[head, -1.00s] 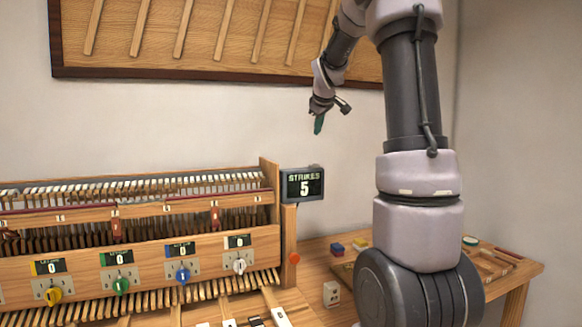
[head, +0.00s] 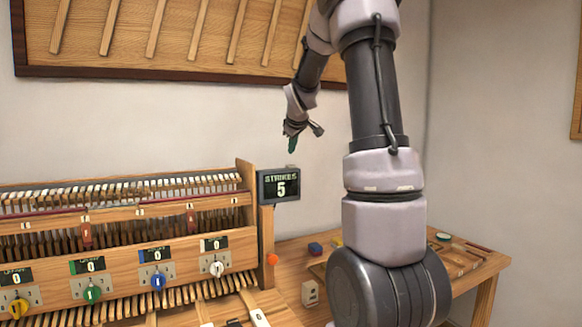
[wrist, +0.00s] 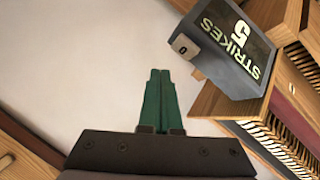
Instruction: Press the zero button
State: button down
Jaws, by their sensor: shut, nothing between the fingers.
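The zero button (wrist: 184,46) is a small pale block marked 0 on the top of the dark STRIKES display box (wrist: 228,47). The display reads 5 and also stands on a wooden post in the head view (head: 279,185). My gripper (wrist: 160,72) has green fingers, shut and empty. In the head view my gripper (head: 293,148) hangs pointing down, a little above the display's top right. In the wrist view the button lies up and to the right of the fingertips, with a visible gap between them.
A wooden keyboard mechanism (head: 120,250) with several coloured knobs and small counters reading 0 stands left of the display. An orange knob (head: 272,259) is below the display. A slatted wooden panel (head: 170,35) hangs on the wall. The wall area around the gripper is clear.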

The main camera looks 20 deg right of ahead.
aim_at(292, 166)
jog(key=shift+f, duration=1.2)
jog(key=shift+f, duration=0.1)
dwell(1.1)
jog(key=shift+f, duration=0.3)
jog(key=shift+f, duration=0.45)
dwell(0.8)
jog(key=shift+r, duration=0.85)
jog(key=shift+r, duration=2.55)
